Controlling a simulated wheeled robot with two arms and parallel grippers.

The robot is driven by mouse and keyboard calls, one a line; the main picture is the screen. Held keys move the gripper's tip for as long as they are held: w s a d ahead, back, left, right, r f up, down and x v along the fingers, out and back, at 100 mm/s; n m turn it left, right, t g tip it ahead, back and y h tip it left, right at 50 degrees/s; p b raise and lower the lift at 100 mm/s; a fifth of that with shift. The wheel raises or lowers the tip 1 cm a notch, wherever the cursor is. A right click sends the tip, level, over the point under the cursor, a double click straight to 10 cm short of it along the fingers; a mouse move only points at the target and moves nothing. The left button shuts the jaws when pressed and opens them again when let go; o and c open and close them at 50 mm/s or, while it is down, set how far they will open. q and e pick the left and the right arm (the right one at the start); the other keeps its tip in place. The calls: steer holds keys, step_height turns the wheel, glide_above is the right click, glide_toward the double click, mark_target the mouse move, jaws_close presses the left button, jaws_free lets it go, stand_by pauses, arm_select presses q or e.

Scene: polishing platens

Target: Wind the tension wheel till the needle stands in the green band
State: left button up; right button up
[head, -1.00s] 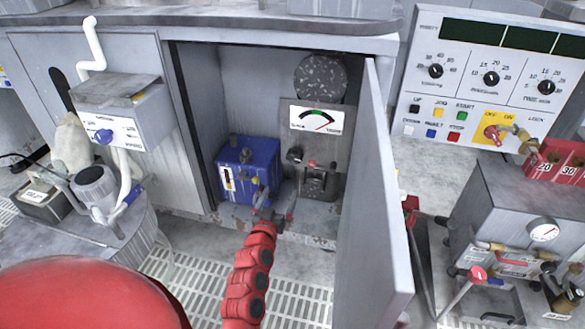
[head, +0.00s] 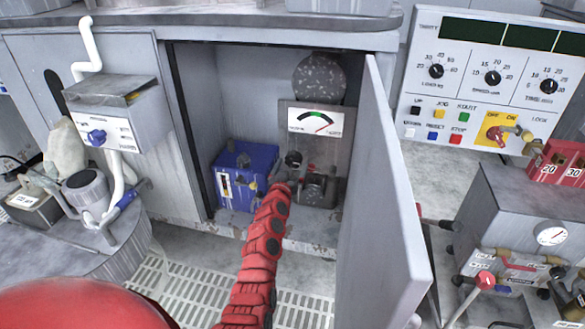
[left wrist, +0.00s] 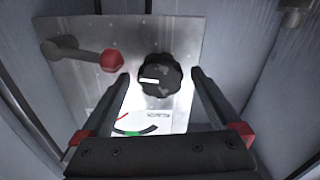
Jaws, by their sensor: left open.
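The tension wheel is a dark round knob (left wrist: 160,75) with a white mark, on a metal panel inside the open cabinet. It also shows in the head view (head: 294,158). The gauge (head: 315,121) above it has a green band, and its red needle points to the right of that band. The gauge (left wrist: 130,124) shows upside down and partly in the left wrist view. My left gripper (left wrist: 160,76) is open, with its fingers on either side of the knob and no clear contact.
A lever with a red ball (left wrist: 111,62) is beside the knob. A blue box (head: 245,176) stands left in the cabinet. The open door (head: 378,200) bounds the right side. A control panel (head: 490,85) and a grey machine (head: 525,210) are farther right.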

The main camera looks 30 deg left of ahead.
arm_select(q)
steer(key=shift+w+a, duration=0.1)
steer(key=shift+w, duration=0.4)
steer(key=c, duration=1.4)
steer(key=shift+o, duration=0.2)
steer(key=shift+n, duration=0.3)
steer(key=n, duration=0.7)
steer(key=shift+p, duration=0.35)
steer(key=shift+r+n, duration=0.1)
steer(key=shift+n, duration=0.3)
